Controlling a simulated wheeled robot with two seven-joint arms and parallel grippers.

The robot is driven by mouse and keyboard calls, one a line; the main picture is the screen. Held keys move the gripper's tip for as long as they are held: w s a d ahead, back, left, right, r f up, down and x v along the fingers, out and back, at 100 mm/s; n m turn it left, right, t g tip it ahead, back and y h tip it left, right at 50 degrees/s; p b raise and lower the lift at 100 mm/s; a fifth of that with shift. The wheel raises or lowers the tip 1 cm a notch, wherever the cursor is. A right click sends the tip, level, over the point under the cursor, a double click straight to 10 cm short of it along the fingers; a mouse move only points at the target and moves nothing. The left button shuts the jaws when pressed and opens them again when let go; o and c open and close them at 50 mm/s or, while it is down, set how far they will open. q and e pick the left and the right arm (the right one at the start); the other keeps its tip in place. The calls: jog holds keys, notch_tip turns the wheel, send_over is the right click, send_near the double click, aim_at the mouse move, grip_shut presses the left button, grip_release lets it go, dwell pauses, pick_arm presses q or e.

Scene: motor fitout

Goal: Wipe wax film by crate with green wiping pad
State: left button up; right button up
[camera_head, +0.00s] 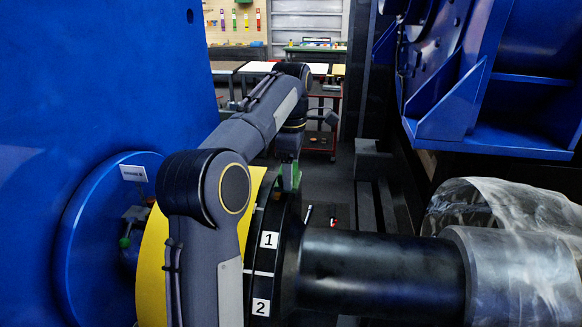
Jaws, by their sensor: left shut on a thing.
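My left gripper (287,168) hangs beyond the dark shaft flange, below the far end of my arm. It is shut on a green thing, seemingly the green wiping pad (291,179), at the upper edge of the flange. The fingertips and most of the pad are hidden or too small to make out, and I cannot tell whether the pad touches a surface. I cannot pick out the wax film or the crate. My right gripper is not in view.
A black shaft (380,272) with a flange labelled 1 and 2 crosses the front. Clear wrap (500,208) covers its right end. A yellow disc (152,262) and blue housing (90,110) stand left. Blue machinery (520,80) hangs right. A red cart (319,142) stands behind.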

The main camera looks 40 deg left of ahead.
pick_arm(q)
jog(key=shift+f+b, duration=0.65)
jog(key=shift+f, duration=0.35)
dwell(0.4)
jog(key=shift+s+a+r+p, duration=0.1)
jog(key=shift+s+a+p, duration=0.3)
jog(key=shift+a, duration=0.35)
jog(key=shift+s+a+r+p, duration=0.1)
jog(key=shift+s+a+p, duration=0.1)
jog(key=shift+s+a, duration=0.4)
jog(key=shift+a+f, duration=0.1)
jog(key=shift+a, duration=0.3)
jog(key=shift+f, duration=0.1)
jog(key=shift+w+d, duration=0.1)
jog(key=shift+w+d+f, duration=0.1)
jog(key=shift+w+d, duration=0.35)
jog(key=shift+d, duration=0.4)
jog(key=shift+w+d+f, duration=0.1)
jog(key=shift+w+d, duration=0.3)
jog(key=shift+d, duration=0.4)
jog(key=shift+d+r, duration=0.1)
jog(key=shift+r, duration=0.05)
jog(key=shift+s, duration=0.1)
